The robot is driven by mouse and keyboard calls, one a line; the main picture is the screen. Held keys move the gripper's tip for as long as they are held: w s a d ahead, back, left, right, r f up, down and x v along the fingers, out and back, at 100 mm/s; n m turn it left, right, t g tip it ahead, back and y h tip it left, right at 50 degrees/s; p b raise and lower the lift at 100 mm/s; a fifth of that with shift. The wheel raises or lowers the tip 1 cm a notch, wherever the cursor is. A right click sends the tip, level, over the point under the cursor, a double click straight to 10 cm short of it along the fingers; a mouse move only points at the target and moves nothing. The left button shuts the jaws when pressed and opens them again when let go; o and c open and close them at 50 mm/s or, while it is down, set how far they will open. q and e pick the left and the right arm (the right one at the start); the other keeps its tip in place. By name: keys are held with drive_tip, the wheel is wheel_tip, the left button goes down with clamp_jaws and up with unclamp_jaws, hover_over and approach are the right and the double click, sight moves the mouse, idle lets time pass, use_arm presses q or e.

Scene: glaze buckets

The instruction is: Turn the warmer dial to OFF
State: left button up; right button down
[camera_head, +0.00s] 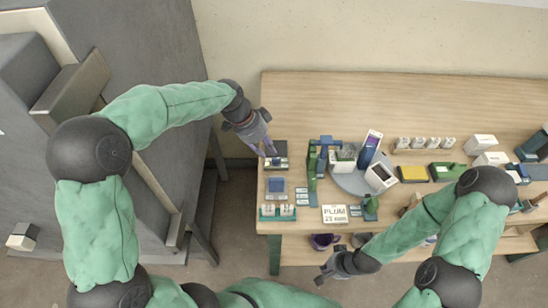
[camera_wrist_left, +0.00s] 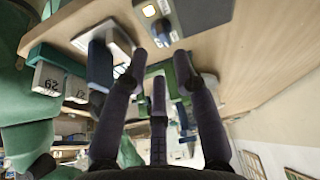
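The warmer appears to be the small dark grey unit (camera_head: 277,163) at the table's left end. In the left wrist view the grey unit (camera_wrist_left: 205,14) is at the top, with a lit orange lamp and a small dark dial (camera_wrist_left: 162,32) on its pale front. The dial's setting is too small to read. My left gripper (camera_head: 268,150) is over the warmer, fingers pointing down. In the wrist view its fingers (camera_wrist_left: 160,62) are spread, with nothing seen held, and the dial lies just beyond the fingertips. My right gripper (camera_head: 326,274) is low in front of the table; its fingers are unclear.
A blue block (camera_head: 276,185) and a teal rack (camera_head: 264,213) with white containers stand in front of the warmer. Green and blue stands (camera_head: 312,168) are to its right. A PLUM sign (camera_head: 335,214) is near the front edge. The table's back strip (camera_head: 330,92) is clear.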

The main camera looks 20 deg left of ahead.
sight(275, 160)
use_arm(q)
drive_tip(key=b+x, duration=0.2)
drive_tip(key=x, duration=0.4)
drive_tip(key=shift+d, duration=0.1)
clamp_jaws()
